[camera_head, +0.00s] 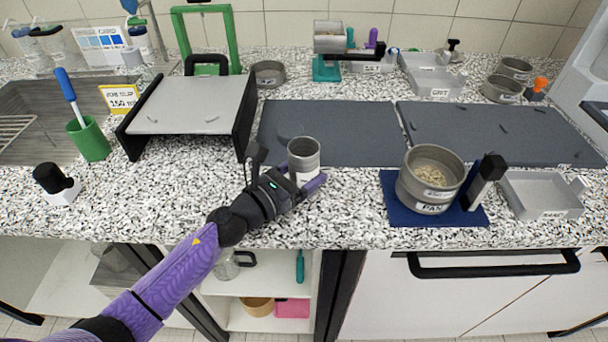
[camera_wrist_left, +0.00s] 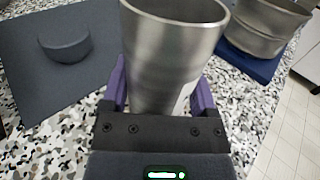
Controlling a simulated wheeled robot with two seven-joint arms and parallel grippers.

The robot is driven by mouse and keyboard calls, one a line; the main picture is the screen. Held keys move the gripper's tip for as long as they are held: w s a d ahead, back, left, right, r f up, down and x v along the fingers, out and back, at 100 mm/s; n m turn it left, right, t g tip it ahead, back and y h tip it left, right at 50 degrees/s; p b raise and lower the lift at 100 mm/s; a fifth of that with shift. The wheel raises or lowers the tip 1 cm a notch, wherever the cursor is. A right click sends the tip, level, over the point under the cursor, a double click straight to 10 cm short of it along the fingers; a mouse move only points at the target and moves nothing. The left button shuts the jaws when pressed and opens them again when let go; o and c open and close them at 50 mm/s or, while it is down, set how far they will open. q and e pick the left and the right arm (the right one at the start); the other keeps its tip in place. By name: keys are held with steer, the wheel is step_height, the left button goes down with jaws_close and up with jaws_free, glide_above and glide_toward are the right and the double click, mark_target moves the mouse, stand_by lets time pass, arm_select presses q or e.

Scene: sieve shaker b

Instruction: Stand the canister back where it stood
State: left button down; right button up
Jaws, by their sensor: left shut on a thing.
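A grey metal canister (camera_head: 304,156), open at the top, is roughly upright near the front edge of the left dark mat. It also shows large in the left wrist view (camera_wrist_left: 172,62), with a pale label on its side. My left gripper (camera_head: 296,184) is shut on the canister, with a purple finger on each side of its body in the left wrist view (camera_wrist_left: 160,92). The canister's lower part is hidden by the gripper, so I cannot tell if it touches the counter. My right gripper is not in view.
A labelled pan (camera_head: 431,180) of grains stands on a blue mat (camera_head: 400,212) to the right. A dark round piece (camera_wrist_left: 64,42) lies on the left dark mat (camera_head: 350,140). A grey stand (camera_head: 192,105) is at left. Speckled counter is free at the front.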

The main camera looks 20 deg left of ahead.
arm_select(q)
steer(key=shift+f, duration=0.1)
jaws_free()
steer(key=shift+s+a, duration=0.1)
steer(key=shift+s, duration=0.05)
steer(key=b+v, duration=0.1)
steer(key=v, duration=1)
steer(key=shift+s+a, duration=0.1)
steer(key=shift+s, duration=0.25)
